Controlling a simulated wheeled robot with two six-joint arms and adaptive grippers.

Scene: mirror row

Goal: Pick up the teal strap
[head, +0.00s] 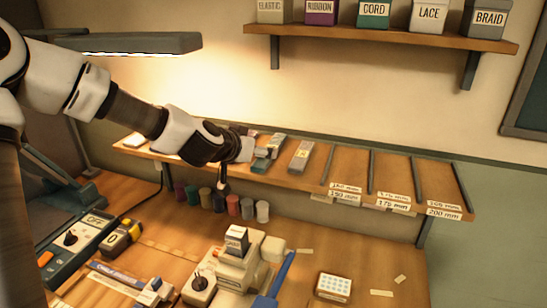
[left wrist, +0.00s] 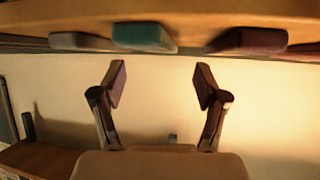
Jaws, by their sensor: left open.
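The teal strap (head: 262,164) lies on the sloped wooden shelf on the wall, partly covered by my left gripper (head: 246,170) in the head view. My left gripper is open and empty, at the shelf's front edge beside the strap. In the left wrist view the teal strap (left wrist: 143,37) shows its end at the top, beyond the open fingers (left wrist: 160,82) and apart from them. A grey strap (left wrist: 80,41) and a purple strap (left wrist: 247,40) lie on either side of it there. My right gripper is not in view.
A grey strap (head: 301,155) lies right of the teal one on the sloped shelf (head: 330,190), whose right slots are divided and labelled. Several spools (head: 233,205) stand below. An upper shelf (head: 390,38) holds labelled boxes. A lamp (head: 130,43) hangs above my arm.

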